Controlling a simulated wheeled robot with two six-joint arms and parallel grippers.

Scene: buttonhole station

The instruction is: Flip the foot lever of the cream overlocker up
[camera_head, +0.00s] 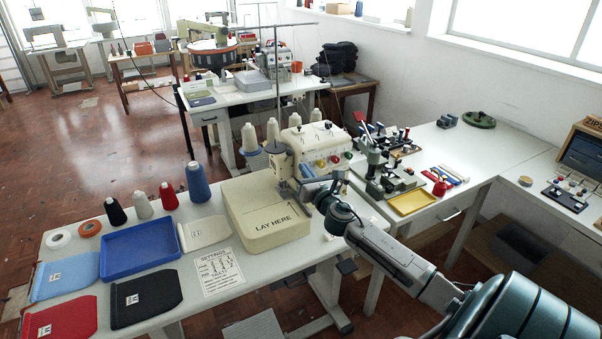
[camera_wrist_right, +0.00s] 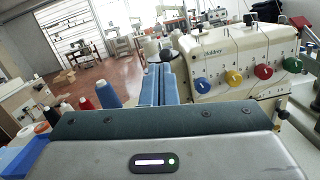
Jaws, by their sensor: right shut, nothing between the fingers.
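The cream overlocker (camera_head: 312,143) stands on the front table, with red, yellow, blue and green dials on its face and a flat bed (camera_head: 262,232) marked "LAY HERE". Its dial face also fills the upper right of the right wrist view (camera_wrist_right: 225,58). My right gripper (camera_head: 287,186) reaches in from the right, close in front of the machine's needle and foot area. Its blue fingers (camera_wrist_right: 159,84) are together with nothing between them. I cannot make out the foot lever; the gripper and wrist cover part of that area. I cannot tell whether the fingers touch the machine. My left gripper is out of view.
Thread cones, including a tall blue one (camera_head: 197,182), stand left of the machine. A blue tray (camera_head: 140,250), pouches (camera_head: 146,298) and a settings card (camera_head: 219,270) lie on the table's left. A yellow tray (camera_head: 412,202) and a green press (camera_head: 378,165) stand to the right.

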